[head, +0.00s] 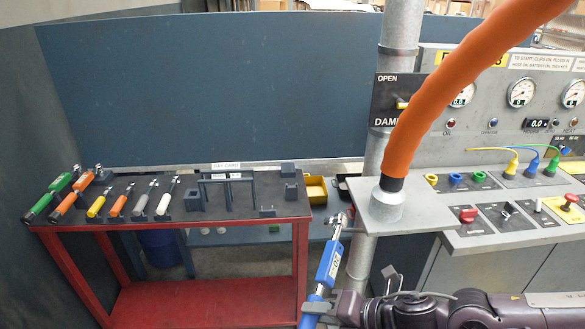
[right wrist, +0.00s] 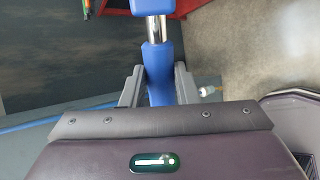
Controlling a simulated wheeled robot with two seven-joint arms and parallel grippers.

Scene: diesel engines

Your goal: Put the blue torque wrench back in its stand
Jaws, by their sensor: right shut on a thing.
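The blue torque wrench (head: 327,264) stands near upright, slightly tilted, in front of the red cart's right end, with its metal ratchet head at the top. My right gripper (head: 322,308) is shut on its lower handle. The right wrist view shows the blue handle (right wrist: 160,62) between the two grey fingers of the right gripper (right wrist: 159,84). On the cart's dark top, several wrenches lie tilted on grey supports at the left. Empty grey supports (head: 267,211) stand to their right; I cannot tell for sure which belong to the blue wrench. My left gripper is not in view.
The red cart (head: 200,222) has a dark top with a grey frame (head: 228,184) and grey blocks (head: 290,190). A grey pillar (head: 375,170), a grey shelf with a thick orange hose (head: 430,90) and a control panel are at the right.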

